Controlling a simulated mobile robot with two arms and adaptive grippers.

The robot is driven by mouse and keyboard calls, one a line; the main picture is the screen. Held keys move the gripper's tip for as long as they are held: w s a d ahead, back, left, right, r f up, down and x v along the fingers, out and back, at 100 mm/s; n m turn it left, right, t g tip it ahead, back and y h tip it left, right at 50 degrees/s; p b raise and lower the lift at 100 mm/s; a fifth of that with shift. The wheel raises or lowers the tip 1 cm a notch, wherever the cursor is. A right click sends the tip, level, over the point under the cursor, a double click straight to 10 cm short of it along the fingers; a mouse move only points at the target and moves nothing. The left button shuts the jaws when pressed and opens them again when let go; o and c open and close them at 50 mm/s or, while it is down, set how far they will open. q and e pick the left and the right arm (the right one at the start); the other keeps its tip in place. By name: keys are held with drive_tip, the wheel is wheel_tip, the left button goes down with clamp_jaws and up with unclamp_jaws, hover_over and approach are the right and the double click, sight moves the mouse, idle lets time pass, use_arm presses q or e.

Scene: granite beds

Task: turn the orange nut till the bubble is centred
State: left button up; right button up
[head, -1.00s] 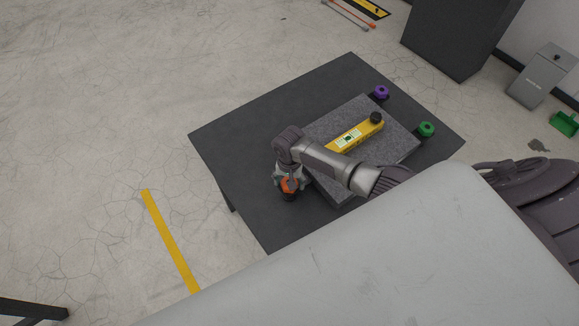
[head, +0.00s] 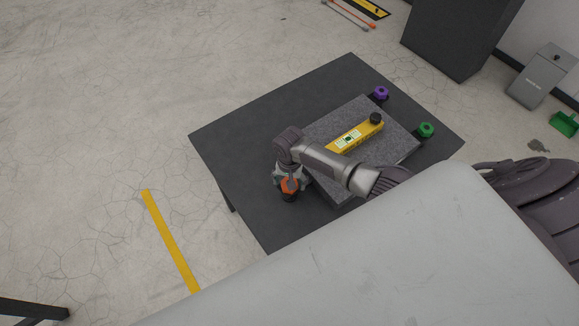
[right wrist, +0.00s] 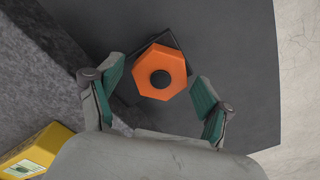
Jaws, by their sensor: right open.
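The orange nut (head: 290,185) is at the near-left corner of the granite bed (head: 402,148). In the right wrist view the orange nut (right wrist: 176,66) is a hexagon with a dark centre. My right gripper (right wrist: 160,92) is open there, with one green-padded finger on each side of the nut's near part and gaps showing. In the head view my right gripper (head: 288,178) is over the nut and partly covers it. A yellow level (head: 361,132) with a black knob lies on the bed; its pale vial window (head: 347,139) is too small to read the bubble. My left gripper is not in view.
A purple nut (head: 381,92) and a green nut (head: 426,129) stand at the bed's far and right corners. The bed rests on a dark table (head: 240,140), whose left part is clear. A dark cabinet (head: 455,35) stands behind.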

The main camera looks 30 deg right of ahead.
wheel_tip(320, 180, up, 2)
drive_tip(key=shift+r+p, duration=0.25)
drive_tip(key=shift+p, duration=0.55)
drive_tip(key=shift+r, duration=1.65)
drive_tip(key=shift+r, duration=0.15)
wheel_tip(320, 180, up, 12)
